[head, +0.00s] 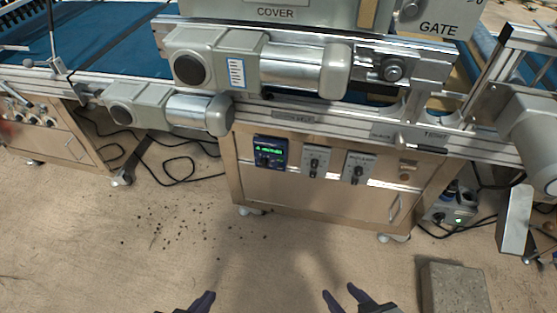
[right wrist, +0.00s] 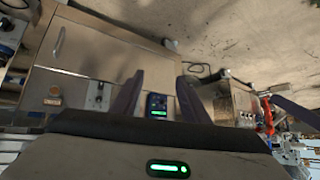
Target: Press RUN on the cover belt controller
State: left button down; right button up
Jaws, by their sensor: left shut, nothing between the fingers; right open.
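A small dark blue controller (head: 270,151) with a lit green display and small buttons is mounted on the front of the steel cabinet under the COVER unit. Its lettering is too small to read. It also shows in the right wrist view (right wrist: 157,104), framed between my right fingers. My right gripper (head: 340,291) is open and empty at the bottom of the head view, well short of the cabinet; its fingers also show in the right wrist view (right wrist: 158,84). My left gripper (head: 207,297) is shut and empty at the bottom edge, left of the right one. Neither touches anything.
Two grey switch boxes (head: 316,161) with black knobs sit right of the controller. Grey motors (head: 300,65) jut out above the cabinet (head: 310,195). A concrete block (head: 453,288) lies on the floor at right. Cables and dark crumbs lie at left. The floor before the cabinet is open.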

grip_shut()
dwell(0.3)
dwell(1.6)
